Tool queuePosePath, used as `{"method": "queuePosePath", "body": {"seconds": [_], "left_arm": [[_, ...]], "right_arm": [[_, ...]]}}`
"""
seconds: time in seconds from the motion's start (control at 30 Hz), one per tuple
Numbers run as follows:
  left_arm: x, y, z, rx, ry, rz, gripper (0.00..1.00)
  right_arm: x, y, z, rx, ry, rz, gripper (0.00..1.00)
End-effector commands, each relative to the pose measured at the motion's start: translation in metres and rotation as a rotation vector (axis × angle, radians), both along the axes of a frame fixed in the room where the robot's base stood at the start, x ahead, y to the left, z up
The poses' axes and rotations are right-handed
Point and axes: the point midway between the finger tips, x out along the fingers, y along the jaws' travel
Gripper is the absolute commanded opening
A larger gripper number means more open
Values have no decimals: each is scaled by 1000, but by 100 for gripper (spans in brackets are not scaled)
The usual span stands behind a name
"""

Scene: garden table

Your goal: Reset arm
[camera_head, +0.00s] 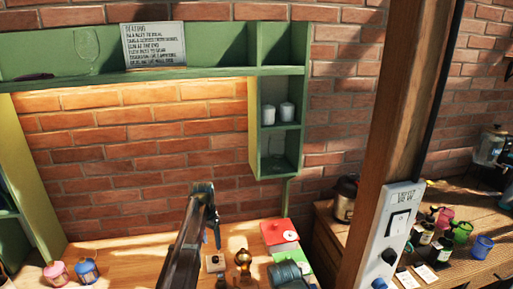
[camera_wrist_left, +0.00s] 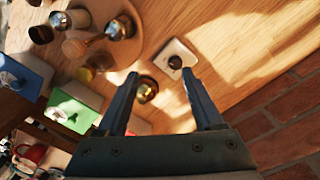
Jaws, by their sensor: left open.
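My left gripper (camera_head: 203,188) is raised above the wooden table, in front of the brick wall, with its arm rising from the bottom of the head view. In the left wrist view its two dark fingers (camera_wrist_left: 160,80) are spread apart with nothing held between them. Beyond the fingertips lie a white square piece with a dark knob (camera_wrist_left: 175,61) and a shiny gold round thing (camera_wrist_left: 146,92), both on or near the table and apart from the fingers. My right gripper is in neither view.
Red (camera_head: 280,232) and green (camera_head: 297,262) boxes stand right of the arm. A green shelf (camera_head: 278,165) with white jars hangs on the wall. A wooden post (camera_head: 378,130) stands at right. Pink (camera_head: 57,273) and blue (camera_head: 86,271) items sit at left.

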Motion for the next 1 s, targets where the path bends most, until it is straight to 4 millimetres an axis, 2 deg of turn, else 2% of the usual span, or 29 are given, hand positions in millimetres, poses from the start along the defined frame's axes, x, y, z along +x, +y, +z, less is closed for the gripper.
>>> {"method": "queuePosePath", "body": {"seconds": [0.03, 0.1, 0.2, 0.5, 0.53, 0.57, 0.63, 0.8, 1.0], "left_arm": [[-53, -10, 0, 6, -6, 48, 69], [-99, -20, 0, 13, -18, 130, 69], [-151, -29, 0, 19, -35, 232, 69], [-273, -45, 1, 26, -73, 466, 69], [-279, -48, -1, 27, -75, 475, 69], [-271, -59, -8, 34, -66, 443, 69], [-274, -76, -15, 51, -54, 392, 69], [-293, -113, -30, 92, -25, 280, 69], [-314, -146, -43, 135, -2, 171, 69]], "right_arm": [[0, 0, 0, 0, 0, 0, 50], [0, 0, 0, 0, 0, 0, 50], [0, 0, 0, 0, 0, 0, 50], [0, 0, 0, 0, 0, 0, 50], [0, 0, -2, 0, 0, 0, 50], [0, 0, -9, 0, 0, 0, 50], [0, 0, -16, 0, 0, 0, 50], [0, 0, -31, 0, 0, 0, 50], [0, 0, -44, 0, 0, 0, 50]]}}
